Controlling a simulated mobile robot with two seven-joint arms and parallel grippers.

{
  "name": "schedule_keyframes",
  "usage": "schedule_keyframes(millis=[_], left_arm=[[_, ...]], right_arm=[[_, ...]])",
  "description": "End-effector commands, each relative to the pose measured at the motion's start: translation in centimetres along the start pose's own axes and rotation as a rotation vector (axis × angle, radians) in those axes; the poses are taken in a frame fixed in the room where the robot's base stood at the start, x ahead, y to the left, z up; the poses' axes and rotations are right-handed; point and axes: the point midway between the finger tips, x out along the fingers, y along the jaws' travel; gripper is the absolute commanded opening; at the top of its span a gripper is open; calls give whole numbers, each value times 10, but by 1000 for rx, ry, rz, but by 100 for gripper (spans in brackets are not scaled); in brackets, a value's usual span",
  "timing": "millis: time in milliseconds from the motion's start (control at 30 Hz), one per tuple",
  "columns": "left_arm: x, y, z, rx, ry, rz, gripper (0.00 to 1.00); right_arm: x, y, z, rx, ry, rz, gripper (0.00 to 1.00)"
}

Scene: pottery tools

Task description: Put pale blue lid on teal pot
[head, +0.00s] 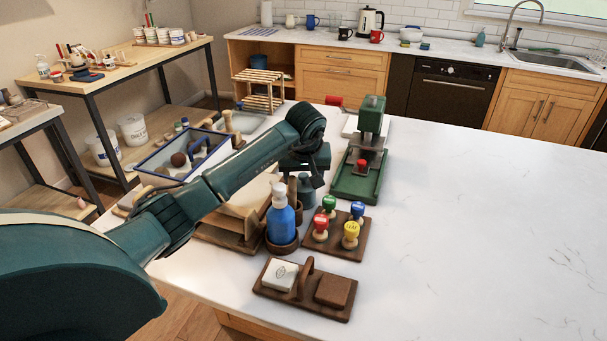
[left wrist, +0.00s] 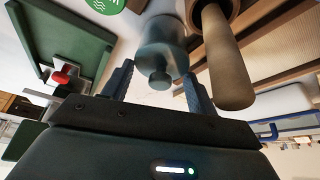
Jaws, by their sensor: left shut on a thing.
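A grey-blue rounded vessel (head: 307,192) stands on the white table under my left gripper (head: 308,172), beside the blue bottle. In the left wrist view a grey-blue knobbed piece, seemingly the pale blue lid (left wrist: 160,76), lies between the fingers of my left gripper (left wrist: 158,72). Its knob points toward the gripper, and the fingers are shut on its sides. I cannot clearly tell where lid ends and teal pot (left wrist: 163,32) begins, or whether they touch. The arm hides part of this in the head view. My right gripper is not in view.
A blue bottle (head: 281,222) stands in front of the vessel. Stamps with coloured knobs fill a wooden board (head: 333,246). A green press (head: 369,183) stands behind right. A wooden handle (left wrist: 228,62) rises close to the fingers. The table's right side (head: 480,220) is clear.

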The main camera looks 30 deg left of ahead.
Motion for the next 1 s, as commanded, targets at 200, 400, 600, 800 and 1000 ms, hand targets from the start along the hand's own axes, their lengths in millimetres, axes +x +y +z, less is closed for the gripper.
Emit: schedule_keyframes(millis=[200, 400, 600, 800, 1000], left_arm=[[2, 0, 1, 0, 1, 0, 36], [3, 0, 1, 0, 0, 1, 70], [3, 0, 1, 0, 0, 1, 80], [0, 0, 0, 0, -1, 1, 80], [-26, 0, -2, 1, 6, 3, 80]], right_arm=[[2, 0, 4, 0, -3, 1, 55], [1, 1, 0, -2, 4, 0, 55], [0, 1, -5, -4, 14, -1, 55], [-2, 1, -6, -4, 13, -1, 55], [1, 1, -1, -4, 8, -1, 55]])
